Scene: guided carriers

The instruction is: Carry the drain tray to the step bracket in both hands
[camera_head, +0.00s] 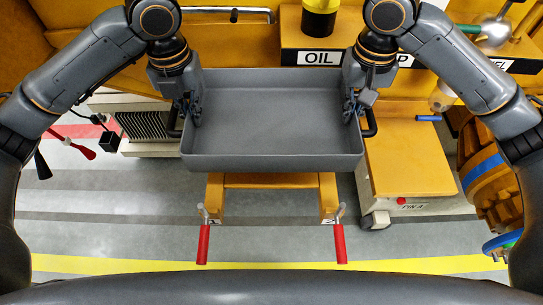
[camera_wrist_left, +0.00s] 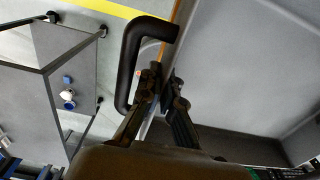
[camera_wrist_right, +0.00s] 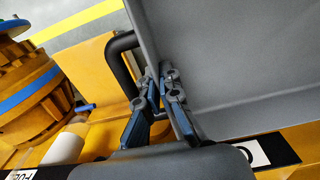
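The drain tray (camera_head: 275,155) is a wide grey open box, empty and roughly level, with a black handle on each end. My left gripper (camera_head: 188,112) has its fingers on either side of the tray's left wall, beside the black handle (camera_wrist_left: 128,75), and looks shut on it. My right gripper (camera_head: 356,108) straddles the right wall the same way, beside its handle (camera_wrist_right: 120,60). An orange frame (camera_head: 270,181) with two red-handled levers shows at the tray's near side, probably the step bracket. The tray hides much of it.
An orange cabinet (camera_head: 408,160) with a pin label stands right of the tray. A ledge marked OIL (camera_head: 318,58) lies behind. A ribbed grey-white unit (camera_head: 150,128) is at left, an orange drum-like part (camera_head: 490,185) at far right. Open floor (camera_head: 110,215) shows at front left.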

